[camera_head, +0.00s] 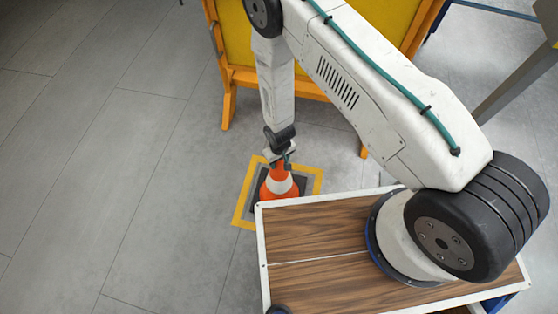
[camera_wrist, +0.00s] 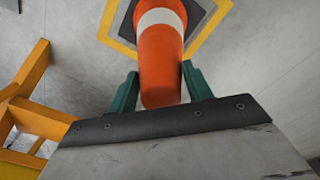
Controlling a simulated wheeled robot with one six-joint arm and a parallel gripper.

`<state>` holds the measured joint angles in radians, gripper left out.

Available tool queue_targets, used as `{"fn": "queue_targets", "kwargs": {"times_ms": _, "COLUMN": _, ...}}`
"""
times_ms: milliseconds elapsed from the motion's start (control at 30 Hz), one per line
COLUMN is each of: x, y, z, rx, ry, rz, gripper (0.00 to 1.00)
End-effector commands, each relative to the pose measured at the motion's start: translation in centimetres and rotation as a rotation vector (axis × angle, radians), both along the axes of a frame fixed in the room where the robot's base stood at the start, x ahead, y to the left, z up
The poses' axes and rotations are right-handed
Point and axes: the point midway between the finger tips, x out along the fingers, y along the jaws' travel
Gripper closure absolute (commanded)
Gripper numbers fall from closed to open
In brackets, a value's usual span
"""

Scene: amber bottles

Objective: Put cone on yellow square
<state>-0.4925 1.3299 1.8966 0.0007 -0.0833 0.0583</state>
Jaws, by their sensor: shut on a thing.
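An orange cone (camera_head: 279,186) with a white band and a dark base is upright at the yellow square (camera_head: 237,214), a yellow outline on the grey floor. In the head view its base lies inside the outline; my wooden deck hides part of the near side. I cannot tell whether the base touches the floor. My gripper (camera_head: 280,160) is at the cone's top. In the wrist view, the green fingers of my gripper (camera_wrist: 158,92) are on both sides of the cone (camera_wrist: 160,55), shut on it. The yellow square (camera_wrist: 212,28) also shows behind it there.
An orange-framed yellow board (camera_head: 235,45) on legs stands just behind the square, and its orange frame (camera_wrist: 35,112) is at the left in the wrist view. A grey metal post (camera_head: 515,85) is at the right. The floor at the left is clear.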

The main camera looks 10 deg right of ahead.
Motion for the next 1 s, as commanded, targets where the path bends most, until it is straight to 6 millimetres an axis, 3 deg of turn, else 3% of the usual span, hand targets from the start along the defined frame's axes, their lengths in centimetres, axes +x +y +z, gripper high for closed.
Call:
{"fn": "queue_targets", "kwargs": {"times_ms": 133, "x": 0.0, "y": 0.1, "z": -1.2, "rx": 0.000, "ry": -0.001, "rz": 0.001, "gripper": 1.00}}
{"fn": "queue_targets", "kwargs": {"times_ms": 467, "x": 0.0, "y": 0.3, "z": -1.3, "rx": 0.001, "ry": -0.002, "rz": 0.004, "gripper": 1.00}}
{"fn": "queue_targets", "kwargs": {"times_ms": 500, "x": 0.0, "y": 0.3, "z": -1.4, "rx": 0.000, "ry": -0.001, "rz": 0.004, "gripper": 0.45}}
{"fn": "queue_targets", "kwargs": {"times_ms": 567, "x": 0.0, "y": 0.3, "z": -1.3, "rx": 0.000, "ry": -0.001, "rz": 0.004, "gripper": 0.28}}
{"fn": "queue_targets", "kwargs": {"times_ms": 867, "x": 0.0, "y": 0.3, "z": -1.2, "rx": 0.000, "ry": -0.001, "rz": 0.004, "gripper": 0.28}}
{"fn": "queue_targets", "kwargs": {"times_ms": 1000, "x": 0.1, "y": 0.3, "z": 0.0, "rx": 0.001, "ry": -0.003, "rz": 0.004, "gripper": 0.28}}
